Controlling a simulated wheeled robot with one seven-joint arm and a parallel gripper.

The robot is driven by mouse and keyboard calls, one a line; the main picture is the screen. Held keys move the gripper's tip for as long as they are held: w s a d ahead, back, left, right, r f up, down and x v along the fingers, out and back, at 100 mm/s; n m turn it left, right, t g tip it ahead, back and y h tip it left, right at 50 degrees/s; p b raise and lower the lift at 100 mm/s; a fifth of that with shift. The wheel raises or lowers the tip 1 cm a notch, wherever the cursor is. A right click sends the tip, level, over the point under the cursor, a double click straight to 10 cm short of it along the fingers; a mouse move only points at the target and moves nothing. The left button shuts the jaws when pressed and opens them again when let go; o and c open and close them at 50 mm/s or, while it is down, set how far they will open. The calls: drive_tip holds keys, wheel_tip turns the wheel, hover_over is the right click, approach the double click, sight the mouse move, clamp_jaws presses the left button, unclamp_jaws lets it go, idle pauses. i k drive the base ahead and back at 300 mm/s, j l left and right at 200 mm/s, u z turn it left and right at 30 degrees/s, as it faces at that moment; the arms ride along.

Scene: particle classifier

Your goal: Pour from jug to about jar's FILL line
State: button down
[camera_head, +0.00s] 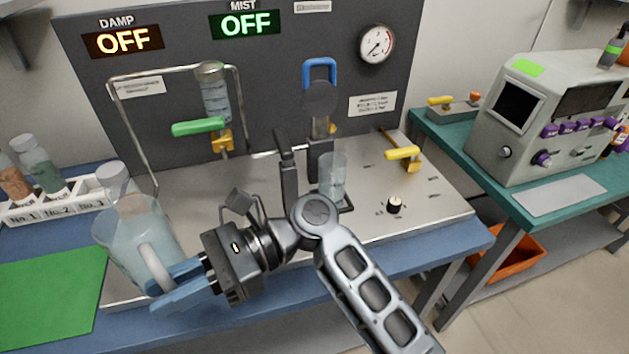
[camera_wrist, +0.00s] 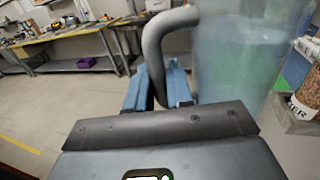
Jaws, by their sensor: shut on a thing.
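The clear jug (camera_head: 122,240) holds pale bluish liquid and is at the left, over the front edge of the bench. It is close to upright, leaning a little in the picture. My gripper (camera_head: 168,285) is shut on the jug's pale handle (camera_head: 153,264). The wrist view also shows the jug (camera_wrist: 250,50) and its grey handle (camera_wrist: 152,45) between my blue fingers (camera_wrist: 160,88). A clear vessel (camera_head: 115,178) stands behind the jug, partly hidden by it. Another clear glass vessel (camera_head: 333,180) stands at the middle of the rig. I cannot make out a FILL line on either.
A white rack (camera_head: 62,208) with labelled bottles stands at the left, above a green mat (camera_head: 50,290). The rig's panel has a green-handled valve (camera_head: 198,128), a yellow handle (camera_head: 402,153) and a gauge (camera_head: 377,43). DAMP and MIST signs read OFF. A grey instrument (camera_head: 545,120) stands right.

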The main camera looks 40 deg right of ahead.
sight(332, 166)
drive_tip(key=k+j, duration=0.1)
drive_tip(key=j, duration=0.25)
drive_tip(key=k+j, duration=0.1)
drive_tip(key=j, duration=0.3)
drive_tip(key=k+j, duration=0.15)
drive_tip(key=j, duration=0.2)
drive_tip(key=k+j, duration=0.1)
drive_tip(key=j, duration=0.3)
